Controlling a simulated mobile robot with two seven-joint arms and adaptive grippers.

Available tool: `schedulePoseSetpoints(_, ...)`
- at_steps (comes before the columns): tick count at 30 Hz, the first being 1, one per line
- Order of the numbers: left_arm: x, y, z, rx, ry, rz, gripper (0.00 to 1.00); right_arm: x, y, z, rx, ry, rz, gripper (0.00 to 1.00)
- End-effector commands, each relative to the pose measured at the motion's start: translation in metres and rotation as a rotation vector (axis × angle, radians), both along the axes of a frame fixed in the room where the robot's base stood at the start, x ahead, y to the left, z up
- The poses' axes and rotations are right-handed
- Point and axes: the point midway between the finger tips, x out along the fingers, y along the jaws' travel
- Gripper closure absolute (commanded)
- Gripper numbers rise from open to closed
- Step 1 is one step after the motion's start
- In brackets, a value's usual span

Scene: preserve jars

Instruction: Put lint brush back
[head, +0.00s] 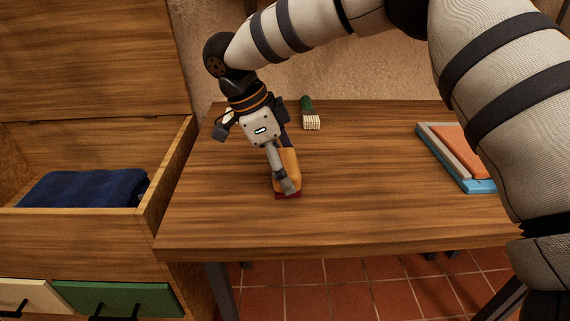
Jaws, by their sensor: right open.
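A yellow-orange item with a dark red edge (293,160) lies on the wooden table, partly hidden by my right gripper; it may be the lint brush. A brush with a green handle and pale bristles (311,122) lies behind it, towards the table's back edge. My right gripper (286,186) is open and points down over the yellow-orange item. One finger overlaps the item in the picture; I cannot tell whether they touch. My left gripper is not in view.
The table (360,215) is clear at the front and middle. A blue-edged tray (470,185) with an orange item (465,145) is at the right, partly behind my arm. At left, an open wooden compartment (180,165) holds dark blue cloth (85,190), above cream (30,297) and green (115,298) drawer fronts.

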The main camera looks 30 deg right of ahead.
Motion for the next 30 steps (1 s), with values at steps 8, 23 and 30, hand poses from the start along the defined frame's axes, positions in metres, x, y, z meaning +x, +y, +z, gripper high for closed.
schedulePoseSetpoints(8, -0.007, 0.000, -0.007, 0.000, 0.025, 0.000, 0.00, 0.002, 0.002, 0.001, 0.000, 0.002, 0.001, 0.00)
schedulePoseSetpoints(23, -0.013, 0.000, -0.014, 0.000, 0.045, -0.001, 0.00, 0.019, 0.035, 0.106, -0.001, 0.001, -0.001, 0.00)
schedulePoseSetpoints(30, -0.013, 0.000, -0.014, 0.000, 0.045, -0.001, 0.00, 0.019, 0.038, 0.113, 0.000, 0.002, 0.001, 0.00)
